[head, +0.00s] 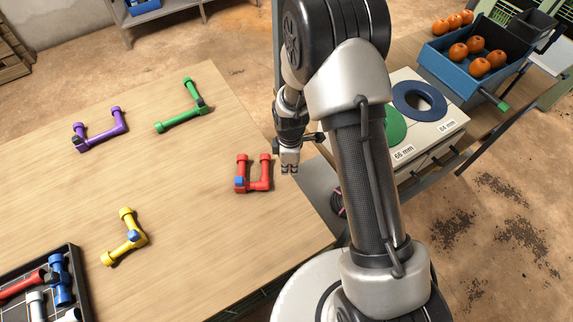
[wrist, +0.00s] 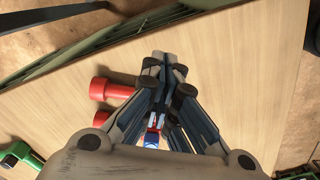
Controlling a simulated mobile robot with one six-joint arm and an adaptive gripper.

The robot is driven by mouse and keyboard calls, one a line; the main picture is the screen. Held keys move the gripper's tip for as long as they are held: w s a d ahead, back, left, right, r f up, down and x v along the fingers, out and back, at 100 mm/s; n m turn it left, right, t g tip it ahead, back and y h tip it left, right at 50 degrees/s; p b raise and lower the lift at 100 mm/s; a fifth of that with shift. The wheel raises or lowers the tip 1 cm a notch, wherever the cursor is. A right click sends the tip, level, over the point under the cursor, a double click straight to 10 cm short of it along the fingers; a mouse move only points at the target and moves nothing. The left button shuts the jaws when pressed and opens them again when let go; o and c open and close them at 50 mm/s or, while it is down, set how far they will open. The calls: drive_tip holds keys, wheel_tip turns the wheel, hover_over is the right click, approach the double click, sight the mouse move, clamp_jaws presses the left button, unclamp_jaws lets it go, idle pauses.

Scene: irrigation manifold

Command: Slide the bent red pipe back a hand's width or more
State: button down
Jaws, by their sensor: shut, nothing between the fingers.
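The bent red pipe (head: 266,176) lies on the wooden table near its right edge in the head view, a U shape with a small blue part on its left corner. My gripper (head: 289,171) is just right of the pipe, near the table's edge, with its fingers pointing down. In the wrist view my gripper (wrist: 167,64) is shut and empty. There one red end of the bent pipe (wrist: 112,90) shows left of the fingers, and the fingers hide much of the rest. I cannot tell whether they touch it.
Purple (head: 100,137), green (head: 184,113) and yellow (head: 129,240) bent pipes lie apart on the table (head: 190,200). A dark tray (head: 78,262) with pipes stands at lower left. Table behind and left of the red pipe is clear.

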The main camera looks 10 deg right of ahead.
sight(268, 179)
wheel_tip(268, 179, down, 6)
drive_tip(key=shift+f+b, duration=0.2)
drive_tip(key=shift+b, duration=0.65)
drive_tip(key=a, duration=0.3)
drive_tip(key=shift+w+f+b, duration=0.15)
drive_tip(key=shift+w+b, duration=0.15)
drive_tip(key=shift+b, duration=0.1)
drive_tip(key=shift+w+a, duration=0.1)
drive_tip(key=shift+a, duration=0.35)
drive_tip(key=shift+w+a, duration=0.2)
drive_tip(key=shift+a, duration=1.25)
drive_tip(key=shift+d, duration=0.1)
